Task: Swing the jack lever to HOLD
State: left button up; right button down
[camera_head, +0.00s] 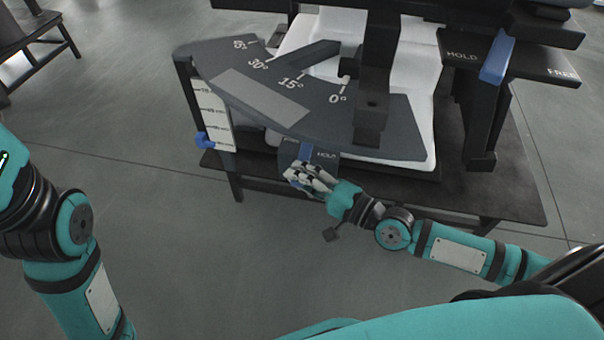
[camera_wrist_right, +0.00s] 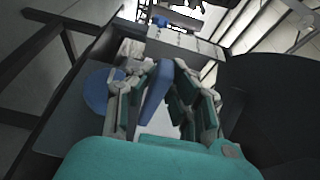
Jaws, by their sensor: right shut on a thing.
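A blue lever (camera_head: 305,152) shows on a small dark plate marked HOLD, under the front edge of the grey angle plate (camera_head: 345,130). HOLD lies just to the right of the lever; text on the plate's left is too small to read surely. My right gripper (camera_head: 308,177) is at this lever. In the right wrist view, the blue lever (camera_wrist_right: 157,88) stands between the fingers of my right gripper (camera_wrist_right: 160,92), which is shut on it. The fingers hide its lower part in the head view. My left arm shows at the left, but its gripper is out of view.
A second blue lever (camera_head: 497,58) sits between HOLD and FREE on the upper right plate. A white height scale (camera_head: 213,115) with a blue pointer (camera_head: 204,140) stands at the left. A dark bench (camera_head: 510,185) carries the machine. The floor in front is clear.

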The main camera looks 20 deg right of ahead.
jog(key=shift+s+f, duration=0.1)
jog(key=shift+f, duration=0.1)
jog(key=c, duration=1.3)
grip_release()
jog(key=shift+d, duration=0.1)
jog(key=shift+r, duration=0.15)
jog(key=v, duration=1.2)
